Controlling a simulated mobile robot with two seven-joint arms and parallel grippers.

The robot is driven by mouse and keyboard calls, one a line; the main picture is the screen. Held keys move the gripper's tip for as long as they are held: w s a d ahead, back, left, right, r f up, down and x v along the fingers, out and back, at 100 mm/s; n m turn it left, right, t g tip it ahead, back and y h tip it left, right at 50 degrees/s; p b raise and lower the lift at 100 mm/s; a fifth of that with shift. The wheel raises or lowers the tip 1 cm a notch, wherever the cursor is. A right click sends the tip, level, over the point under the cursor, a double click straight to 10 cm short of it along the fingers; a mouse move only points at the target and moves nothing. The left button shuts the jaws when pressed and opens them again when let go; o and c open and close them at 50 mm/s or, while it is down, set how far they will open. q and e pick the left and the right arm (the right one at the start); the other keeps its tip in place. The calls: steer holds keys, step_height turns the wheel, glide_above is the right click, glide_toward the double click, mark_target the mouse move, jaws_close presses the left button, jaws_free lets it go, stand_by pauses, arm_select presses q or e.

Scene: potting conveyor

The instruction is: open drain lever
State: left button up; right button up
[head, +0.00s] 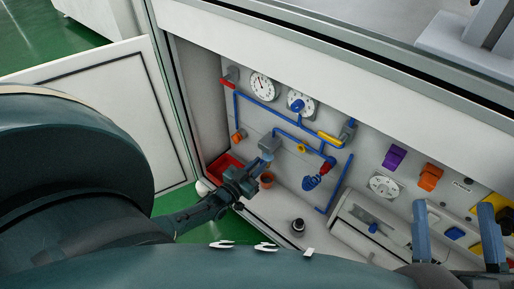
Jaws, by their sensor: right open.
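The open cabinet holds blue pipes (262,103) with several levers on them; no label tells me which is the drain lever. A red lever (228,85) is at the upper left, a yellow lever (329,138) at the right of the pipes, and a red-handled fitting (327,166) below it. A small orange knob (239,135) is on the left. My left gripper (258,169) reaches in near the lower pipework, just below a grey block (269,145); its jaws are too small to read. My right gripper (456,212) is open, at the lower right before the control panel, its fingers wide apart.
A red bin (224,167), a terracotta pot (267,181) and a dark round object (298,226) stand low. A purple switch (394,158) and an orange switch (430,177) are right. The cabinet door (112,115) stands open left.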

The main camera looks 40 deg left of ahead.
arm_select(q)
steer(key=o, duration=0.4)
steer(key=shift+c, duration=0.2)
arm_select(e)
steer(key=shift+f, duration=0.15)
arm_select(q)
steer(key=s+a+p, duration=0.1)
steer(key=s+p, duration=0.2)
steer(key=s, duration=1)
steer(key=shift+p, duration=0.35)
arm_select(e)
steer(key=shift+s+d+f+g+h, duration=0.1)
steer(key=shift+s+f+g+h, duration=0.2)
steer(key=shift+f+g+h, duration=0.3)
arm_select(q)
steer(key=shift+s, duration=0.1)
arm_select(e)
steer(key=shift+d+f+m, duration=0.1)
steer(key=shift+m, duration=0.2)
